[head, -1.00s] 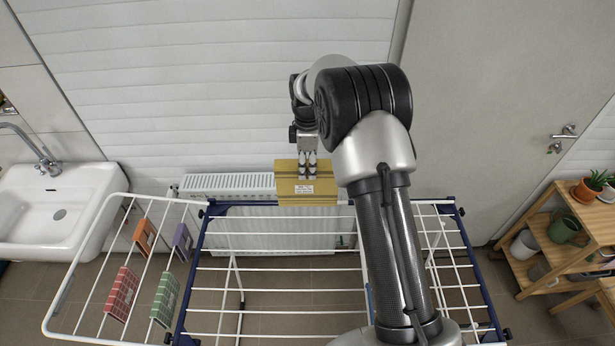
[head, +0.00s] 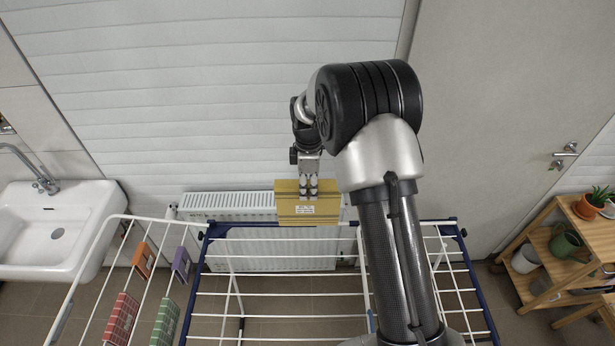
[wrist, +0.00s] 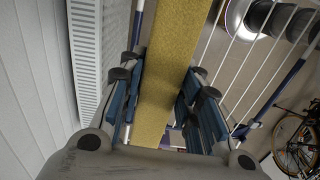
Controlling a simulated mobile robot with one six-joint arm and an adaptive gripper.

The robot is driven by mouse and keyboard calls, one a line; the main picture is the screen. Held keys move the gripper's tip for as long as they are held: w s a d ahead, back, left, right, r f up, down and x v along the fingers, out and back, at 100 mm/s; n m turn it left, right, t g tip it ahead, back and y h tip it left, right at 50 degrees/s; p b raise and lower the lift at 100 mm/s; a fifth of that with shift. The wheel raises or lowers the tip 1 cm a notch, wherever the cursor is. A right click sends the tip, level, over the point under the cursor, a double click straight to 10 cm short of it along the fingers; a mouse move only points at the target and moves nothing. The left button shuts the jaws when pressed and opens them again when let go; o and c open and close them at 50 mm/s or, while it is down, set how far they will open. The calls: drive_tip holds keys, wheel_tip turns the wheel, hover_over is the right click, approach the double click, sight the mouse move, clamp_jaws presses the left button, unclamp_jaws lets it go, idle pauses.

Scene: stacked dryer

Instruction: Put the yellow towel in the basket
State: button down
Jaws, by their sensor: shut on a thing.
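The yellow towel (head: 307,216) is a folded block with a small white label, held upright above the far edge of the drying rack (head: 270,295). My gripper (head: 308,188) is shut on its upper edge. In the wrist view the towel (wrist: 166,75) runs between the fingers of my gripper (wrist: 160,100), with a finger on each side. No basket can be made out in these frames.
Small orange, purple, red and green towels (head: 120,318) hang on the rack's left wing. A white radiator (head: 228,206) stands against the wall behind the towel. A sink (head: 60,225) is at left, a wooden plant shelf (head: 560,270) at right.

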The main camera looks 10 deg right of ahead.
sight(309, 201)
drive_tip(key=shift+s+a+f+b, duration=0.1)
drive_tip(key=shift+s+f+b, duration=0.4)
drive_tip(key=shift+f, duration=0.05)
drive_tip(key=shift+w+f+b, duration=0.15)
drive_tip(key=shift+f+b, duration=1.15)
drive_tip(key=shift+f, duration=1.1)
